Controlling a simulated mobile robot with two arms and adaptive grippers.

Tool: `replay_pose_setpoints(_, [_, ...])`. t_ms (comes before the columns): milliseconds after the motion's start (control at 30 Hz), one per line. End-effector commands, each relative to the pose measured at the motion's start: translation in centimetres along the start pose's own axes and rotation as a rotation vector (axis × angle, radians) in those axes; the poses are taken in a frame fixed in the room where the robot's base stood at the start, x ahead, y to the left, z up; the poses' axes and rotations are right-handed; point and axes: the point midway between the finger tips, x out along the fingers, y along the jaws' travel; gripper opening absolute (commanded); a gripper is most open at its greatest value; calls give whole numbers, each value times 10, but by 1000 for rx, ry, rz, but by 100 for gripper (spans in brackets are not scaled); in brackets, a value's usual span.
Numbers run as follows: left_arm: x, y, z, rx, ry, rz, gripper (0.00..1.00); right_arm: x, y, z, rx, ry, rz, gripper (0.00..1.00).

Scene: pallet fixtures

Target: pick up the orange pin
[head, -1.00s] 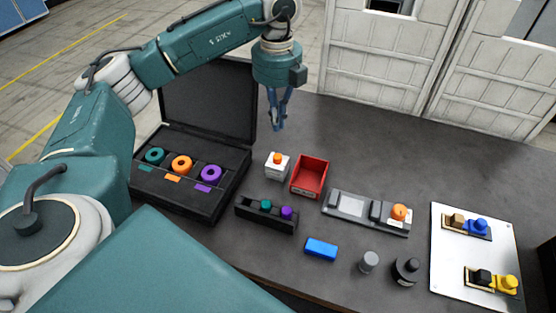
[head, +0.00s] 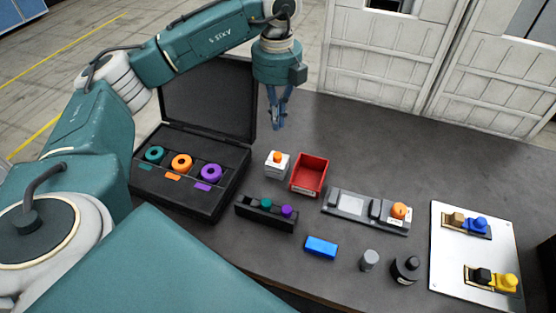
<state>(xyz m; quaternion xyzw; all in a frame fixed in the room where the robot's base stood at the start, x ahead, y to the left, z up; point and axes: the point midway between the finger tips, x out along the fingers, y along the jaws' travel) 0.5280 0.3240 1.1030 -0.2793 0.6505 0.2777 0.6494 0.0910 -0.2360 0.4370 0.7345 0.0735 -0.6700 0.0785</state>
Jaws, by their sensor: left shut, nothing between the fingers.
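An orange pin (head: 277,156) stands upright in a small white block (head: 277,168) near the middle of the table, left of a red bin. Only its top shows above the block. My left gripper (head: 277,127) hangs from above, fingers pointing down, just behind the white block and above the table. Its fingers are shut and empty, apart from the pin. My right gripper is not in view.
An open black case (head: 216,212) with teal, orange and purple rings stands at left. The red bin (head: 309,176) is close beside the block. A black rack (head: 252,214) with teal and purple pins, a blue block (head: 321,247), a grey fixture (head: 350,206) and a white board (head: 450,265) lie nearer or right.

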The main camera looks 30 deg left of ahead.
Motion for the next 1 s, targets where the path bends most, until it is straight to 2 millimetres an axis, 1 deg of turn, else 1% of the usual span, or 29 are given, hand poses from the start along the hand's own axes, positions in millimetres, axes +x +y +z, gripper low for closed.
replay_pose_setpoints(33, [0,0,0,0,0,0,6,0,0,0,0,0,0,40])
replay_pose_setpoints(133, [0,0,0,26,-1,-1,26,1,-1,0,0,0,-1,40])
replay_pose_setpoints(200, [1,1,1,92,-2,-4,40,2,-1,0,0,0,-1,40])
replay_pose_setpoints(233, [1,1,1,137,-3,-6,43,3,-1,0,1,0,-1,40])
replay_pose_setpoints(267, [1,1,1,191,-4,-8,43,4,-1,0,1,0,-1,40])
replay_pose_setpoints(367, [2,2,2,429,-8,-17,43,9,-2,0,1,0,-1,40])
replay_pose_setpoints(1000, [6,12,7,2223,-112,-47,43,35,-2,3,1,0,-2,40])
